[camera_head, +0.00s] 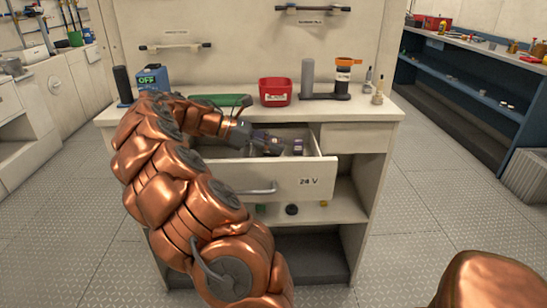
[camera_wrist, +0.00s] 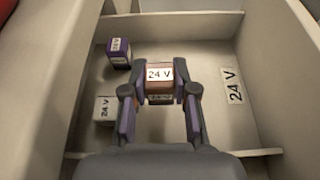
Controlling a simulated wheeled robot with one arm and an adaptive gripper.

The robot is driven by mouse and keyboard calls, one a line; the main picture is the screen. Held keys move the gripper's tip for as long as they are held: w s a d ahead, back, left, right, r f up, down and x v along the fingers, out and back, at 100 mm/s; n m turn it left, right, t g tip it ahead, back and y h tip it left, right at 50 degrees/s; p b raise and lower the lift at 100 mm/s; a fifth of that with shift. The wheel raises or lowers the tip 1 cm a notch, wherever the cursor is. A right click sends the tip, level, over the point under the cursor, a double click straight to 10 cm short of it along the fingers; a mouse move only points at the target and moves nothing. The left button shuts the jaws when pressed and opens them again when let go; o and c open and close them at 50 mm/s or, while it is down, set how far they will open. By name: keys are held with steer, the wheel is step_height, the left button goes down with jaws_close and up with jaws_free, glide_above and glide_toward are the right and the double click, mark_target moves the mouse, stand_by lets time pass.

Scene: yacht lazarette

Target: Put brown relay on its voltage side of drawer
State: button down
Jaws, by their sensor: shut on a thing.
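The brown relay (camera_wrist: 160,86), with white 24 V labels, sits between the fingertips of my gripper (camera_wrist: 160,92) in the wrist view. My gripper is shut on it, down inside the open drawer (camera_head: 245,178); I cannot tell whether the relay touches the drawer floor. The compartment has a 24 V label (camera_wrist: 233,85) on its right side, and the drawer front also reads 24 V. A purple relay (camera_wrist: 118,53) and a pale relay (camera_wrist: 103,110), both marked 24 V, stand to the left in the same compartment. In the head view my gripper (camera_head: 268,143) hides the brown relay.
Dividers (camera_wrist: 190,14) bound the compartment. On the cabinet top stand a red bin (camera_head: 275,92), a blue container (camera_head: 152,78), a grey cylinder (camera_head: 307,77) and a dark orange-topped item (camera_head: 343,75). Small items lie on the shelf below.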

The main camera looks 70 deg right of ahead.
mark_target(274, 155)
step_height(274, 155, down, 4)
steer(key=shift+r+b, duration=0.25)
steer(key=shift+b, duration=0.15)
steer(key=c, duration=0.9)
jaws_free()
steer(key=p+v, duration=0.3)
steer(key=v, duration=0.7)
steer(key=shift+r, duration=0.1)
steer(key=shift+p+v, duration=0.8)
steer(key=shift+v, duration=0.15)
